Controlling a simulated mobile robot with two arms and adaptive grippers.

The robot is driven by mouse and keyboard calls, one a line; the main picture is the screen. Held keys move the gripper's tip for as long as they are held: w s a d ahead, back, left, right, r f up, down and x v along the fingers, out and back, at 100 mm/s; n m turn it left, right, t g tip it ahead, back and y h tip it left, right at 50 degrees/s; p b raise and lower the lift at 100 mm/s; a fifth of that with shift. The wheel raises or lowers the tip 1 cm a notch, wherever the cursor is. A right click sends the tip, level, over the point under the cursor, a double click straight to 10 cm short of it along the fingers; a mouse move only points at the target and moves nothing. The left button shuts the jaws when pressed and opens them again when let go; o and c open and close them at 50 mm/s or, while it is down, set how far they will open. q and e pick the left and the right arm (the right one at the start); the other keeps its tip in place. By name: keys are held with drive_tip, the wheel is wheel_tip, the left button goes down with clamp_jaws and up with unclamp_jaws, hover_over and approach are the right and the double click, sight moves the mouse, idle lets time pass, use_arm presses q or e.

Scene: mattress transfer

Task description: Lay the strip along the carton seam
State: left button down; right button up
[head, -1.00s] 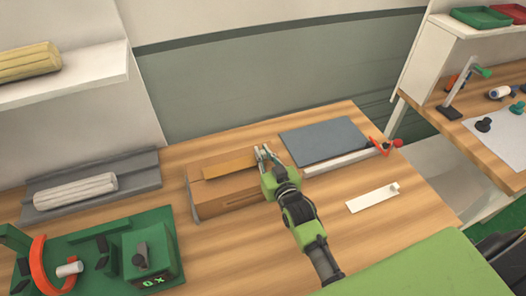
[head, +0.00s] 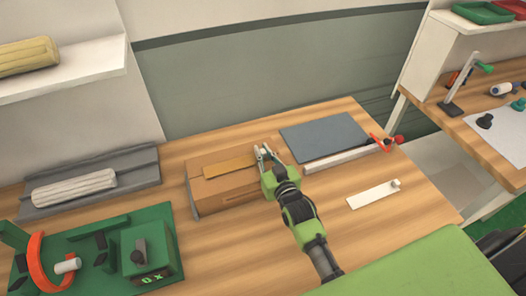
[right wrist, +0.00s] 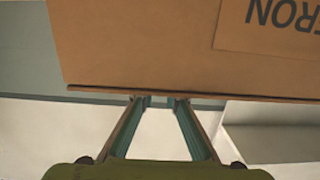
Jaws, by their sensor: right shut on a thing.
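The brown carton (head: 203,202) lies on the wooden table in the middle of the head view. A tan strip (head: 229,168) extends along the carton's top, its right end at my right gripper (head: 265,153). That gripper is shut on the strip's right end, at the carton's far right side. Whether the strip's whole length touches the carton is not clear. In the right wrist view the fingers (right wrist: 160,101) reach the dark lower edge of the carton face (right wrist: 150,45), which has printed letters; the strip is hard to make out there. My left gripper is not in view.
A blue-grey slab (head: 322,138) and a red clamp-like tool (head: 384,143) lie right of the carton. A white flat piece (head: 372,195) lies nearer. A green fixture (head: 150,255) and a grey tray (head: 130,180) with a white roll stand left. Bare table shows in front of the carton.

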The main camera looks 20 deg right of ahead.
drive_tip(key=shift+f, duration=0.3)
drive_tip(key=o, duration=0.8)
drive_tip(key=shift+o, duration=0.2)
drive_tip(key=s+r, duration=0.2)
drive_tip(key=s, duration=1)
drive_tip(key=shift+f, duration=0.1)
